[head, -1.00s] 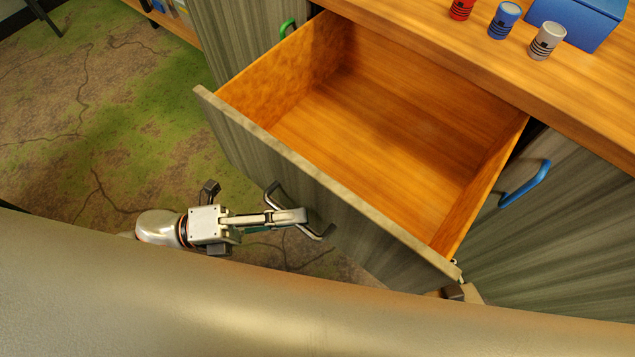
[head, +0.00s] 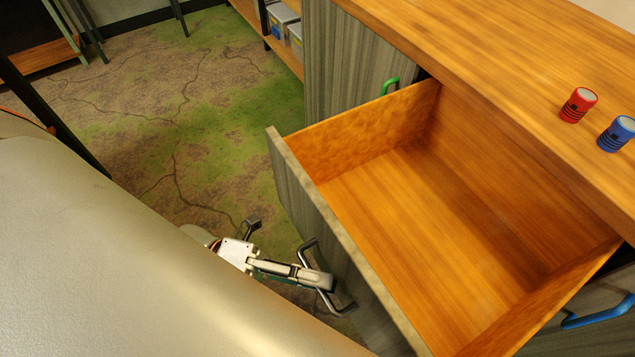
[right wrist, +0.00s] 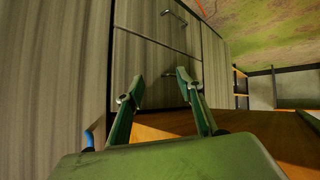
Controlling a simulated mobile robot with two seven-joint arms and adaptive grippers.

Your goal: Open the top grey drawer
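The top grey drawer (head: 292,176) is pulled well out of the cabinet in the head view. Its orange wooden inside is empty. A dark metal bar handle (head: 308,248) is on its grey front. My left gripper (head: 322,281) is at this handle, its visible finger lying across the bar. The other finger is hidden, so I cannot tell whether it is shut on the handle. My right gripper (right wrist: 157,85) shows in the right wrist view, with its green fingers apart and nothing between them. Grey cabinet fronts (right wrist: 150,60) with a bar handle (right wrist: 175,14) lie beyond it.
A red can (head: 578,104) and a blue can (head: 616,133) stand on the wooden countertop (head: 480,60). A green handle (head: 390,86) and a blue handle (head: 598,312) are on the cabinet fronts beside the drawer. Open floor (head: 190,130) lies to the left.

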